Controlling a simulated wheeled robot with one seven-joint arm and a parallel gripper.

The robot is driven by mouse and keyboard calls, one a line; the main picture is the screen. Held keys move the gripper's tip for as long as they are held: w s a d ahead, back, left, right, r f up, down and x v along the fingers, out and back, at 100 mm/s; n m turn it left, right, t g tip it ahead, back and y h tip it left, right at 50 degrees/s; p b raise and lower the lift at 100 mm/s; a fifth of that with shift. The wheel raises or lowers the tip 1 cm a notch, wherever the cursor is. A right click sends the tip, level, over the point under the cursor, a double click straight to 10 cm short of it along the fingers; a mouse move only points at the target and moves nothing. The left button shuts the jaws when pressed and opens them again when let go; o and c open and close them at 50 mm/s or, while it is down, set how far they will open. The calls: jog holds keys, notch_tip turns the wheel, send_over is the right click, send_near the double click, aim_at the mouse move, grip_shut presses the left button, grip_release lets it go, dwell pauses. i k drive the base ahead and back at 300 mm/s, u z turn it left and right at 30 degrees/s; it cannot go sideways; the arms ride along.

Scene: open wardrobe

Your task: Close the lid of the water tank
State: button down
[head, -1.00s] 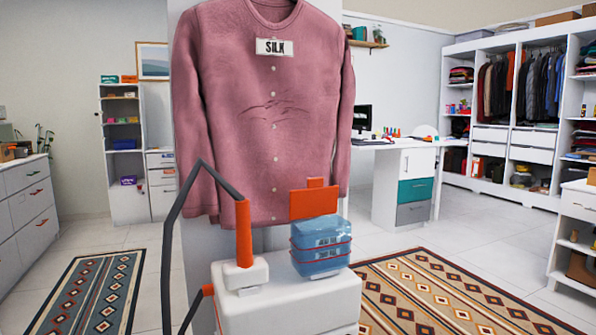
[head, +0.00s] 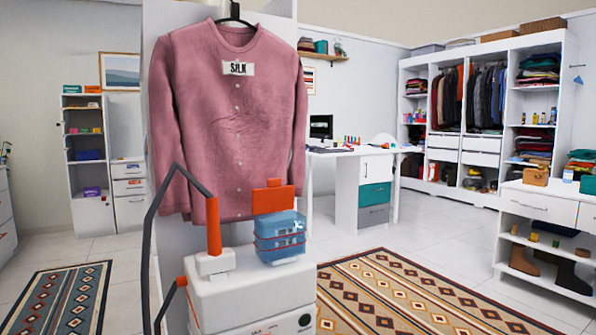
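The water tank (head: 281,238) is a see-through blue box on top of a white steamer base (head: 250,296), right of centre in the head view. An orange flap (head: 274,199), likely its lid, stands upright above the tank, so the lid looks raised. An orange handle (head: 213,225) in a white holder stands on the base left of the tank, with a dark hose rising from it. My gripper is not in view.
A pink shirt (head: 235,120) labelled SILK hangs behind the steamer. A patterned rug (head: 410,290) lies to the right, with a white shelf unit (head: 540,215) beyond it. Another rug (head: 60,298) lies at left.

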aim_at(277, 197)
jog(key=z, duration=0.8)
jog(key=i, duration=0.65)
jog(key=u, duration=0.7)
